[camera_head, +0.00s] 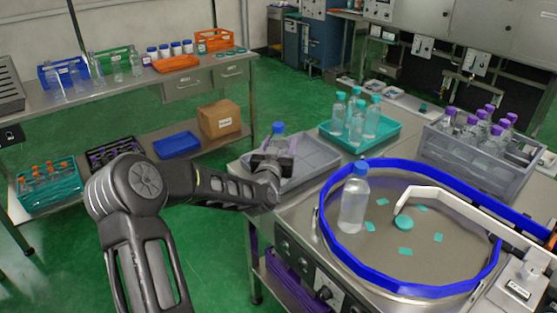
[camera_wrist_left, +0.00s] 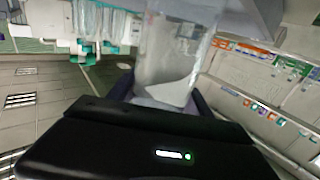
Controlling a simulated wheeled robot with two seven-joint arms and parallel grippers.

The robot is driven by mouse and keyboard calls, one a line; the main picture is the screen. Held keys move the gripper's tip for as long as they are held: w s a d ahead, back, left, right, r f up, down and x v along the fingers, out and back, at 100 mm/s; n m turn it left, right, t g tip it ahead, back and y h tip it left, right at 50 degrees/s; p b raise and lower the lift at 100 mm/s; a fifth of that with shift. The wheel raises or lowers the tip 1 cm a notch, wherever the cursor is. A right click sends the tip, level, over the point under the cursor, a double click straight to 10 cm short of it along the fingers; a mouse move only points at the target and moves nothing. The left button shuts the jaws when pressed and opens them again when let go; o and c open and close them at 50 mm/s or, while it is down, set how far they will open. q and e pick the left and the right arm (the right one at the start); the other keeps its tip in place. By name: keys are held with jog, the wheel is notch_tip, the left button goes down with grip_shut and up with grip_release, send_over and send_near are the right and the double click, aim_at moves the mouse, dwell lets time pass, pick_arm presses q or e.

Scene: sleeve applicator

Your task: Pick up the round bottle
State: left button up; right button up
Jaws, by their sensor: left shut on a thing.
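My left gripper (camera_head: 272,163) reaches over the grey tray (camera_head: 313,157) and is shut on a clear bottle with a blue cap (camera_head: 279,143). The bottle is upright, its cap and upper part showing above the jaws; the gripper hides its lower part. In the left wrist view the clear bottle (camera_wrist_left: 172,50) stands between the fingers. I cannot tell whether its base touches the tray. A second clear bottle with a blue cap (camera_head: 354,203) stands upright inside the blue-rimmed round table. My right gripper is not in view.
A teal tray (camera_head: 396,143) with several teal-capped bottles stands behind. A grey crate (camera_head: 470,168) of purple-capped bottles is at the right. The blue rail (camera_head: 340,262) and a white curved guide (camera_head: 465,205) border the round table, where teal pieces lie.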

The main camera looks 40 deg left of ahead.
pick_arm(q)
grip_shut()
jog(key=shift+r, duration=0.1)
notch_tip(320, 180, up, 10)
jog(key=shift+b, duration=0.45)
dwell(0.7)
